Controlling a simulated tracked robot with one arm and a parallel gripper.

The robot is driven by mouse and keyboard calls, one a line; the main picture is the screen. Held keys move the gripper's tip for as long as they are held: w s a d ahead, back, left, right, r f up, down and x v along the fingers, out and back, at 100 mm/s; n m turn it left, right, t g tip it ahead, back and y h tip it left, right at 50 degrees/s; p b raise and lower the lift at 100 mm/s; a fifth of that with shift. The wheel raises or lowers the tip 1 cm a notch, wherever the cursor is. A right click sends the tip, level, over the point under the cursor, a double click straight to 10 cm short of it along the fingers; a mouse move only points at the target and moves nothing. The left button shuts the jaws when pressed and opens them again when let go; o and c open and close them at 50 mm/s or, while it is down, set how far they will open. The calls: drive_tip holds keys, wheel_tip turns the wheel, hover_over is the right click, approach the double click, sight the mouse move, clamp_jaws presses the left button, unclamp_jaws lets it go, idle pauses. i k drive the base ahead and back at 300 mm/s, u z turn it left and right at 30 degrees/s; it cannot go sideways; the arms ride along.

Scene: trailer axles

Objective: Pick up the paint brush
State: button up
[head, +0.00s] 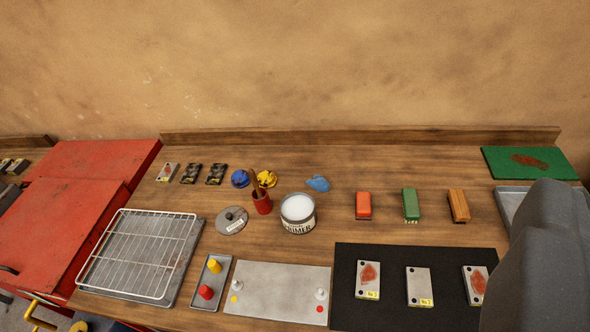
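A red cup (262,204) stands on the wooden workbench (340,160), just left of an open tin of white primer (298,213). A thin brown handle (254,181) sticks up out of the cup, leaning slightly left. It looks like the paint brush; its lower end is hidden inside the cup. A large dark grey part of my own arm fills the lower right corner. My gripper's fingers do not show, and nothing is seen touching the cup or the handle.
A grey lid (232,220) lies left of the cup. A wire rack (140,252) is at left.

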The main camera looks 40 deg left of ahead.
sight(254, 182)
drive_tip(key=u, duration=0.3)
drive_tip(key=i, duration=1)
drive_tip(key=u, duration=0.7)
